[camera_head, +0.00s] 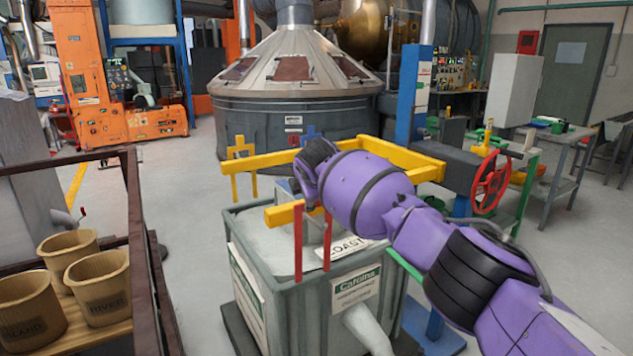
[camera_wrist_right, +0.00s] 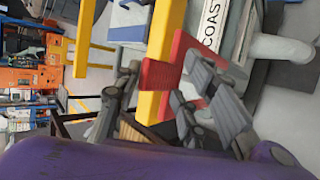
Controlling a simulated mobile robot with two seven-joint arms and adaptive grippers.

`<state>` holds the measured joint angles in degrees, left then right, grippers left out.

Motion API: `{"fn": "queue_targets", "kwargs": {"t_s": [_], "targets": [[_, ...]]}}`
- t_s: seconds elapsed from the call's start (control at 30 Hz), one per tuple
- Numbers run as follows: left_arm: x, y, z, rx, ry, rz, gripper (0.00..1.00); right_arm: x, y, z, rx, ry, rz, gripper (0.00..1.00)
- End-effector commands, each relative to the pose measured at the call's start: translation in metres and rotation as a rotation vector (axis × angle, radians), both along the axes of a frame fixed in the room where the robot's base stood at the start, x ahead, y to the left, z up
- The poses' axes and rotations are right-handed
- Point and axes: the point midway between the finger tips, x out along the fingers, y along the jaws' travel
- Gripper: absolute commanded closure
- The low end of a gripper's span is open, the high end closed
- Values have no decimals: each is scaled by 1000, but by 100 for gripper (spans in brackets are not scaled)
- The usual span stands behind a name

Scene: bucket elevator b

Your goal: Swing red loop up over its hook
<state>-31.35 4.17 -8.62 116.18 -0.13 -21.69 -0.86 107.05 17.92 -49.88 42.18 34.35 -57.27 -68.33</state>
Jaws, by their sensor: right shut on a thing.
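The red loop (camera_head: 298,243) shows in the head view as two upright red bars at the front end of the yellow beam (camera_head: 283,213), above a grey bin. In the right wrist view a red part of the loop (camera_wrist_right: 158,75) lies between the dark fingers of my right gripper (camera_wrist_right: 160,103), which is shut on it. Another red bar (camera_wrist_right: 182,58) runs beside the yellow beam there. In the head view my purple right arm covers the gripper and the top of the loop. I cannot make out the hook. My left gripper is in neither view.
The grey bin (camera_head: 252,258) with a sign stands below the beam. A red handwheel (camera_head: 491,183) is at right. Several brown pots (camera_head: 99,283) stand in a rack at left.

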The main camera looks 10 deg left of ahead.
Motion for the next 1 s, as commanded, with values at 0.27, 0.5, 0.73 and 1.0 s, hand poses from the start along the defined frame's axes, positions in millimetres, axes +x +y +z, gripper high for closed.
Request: {"fn": "queue_targets", "kwargs": {"t_s": [0.27, 0.5, 0.73, 1.0], "targets": [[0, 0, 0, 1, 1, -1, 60, -32, -4, 29, 2, -7, 5, 72], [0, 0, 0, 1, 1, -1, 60, -61, -10, 54, -1, -10, 2, 72], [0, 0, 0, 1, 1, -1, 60, -75, -13, 67, 0, -10, -1, 72], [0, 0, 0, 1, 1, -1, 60, -77, -14, 69, 0, -10, -1, 72]]}}
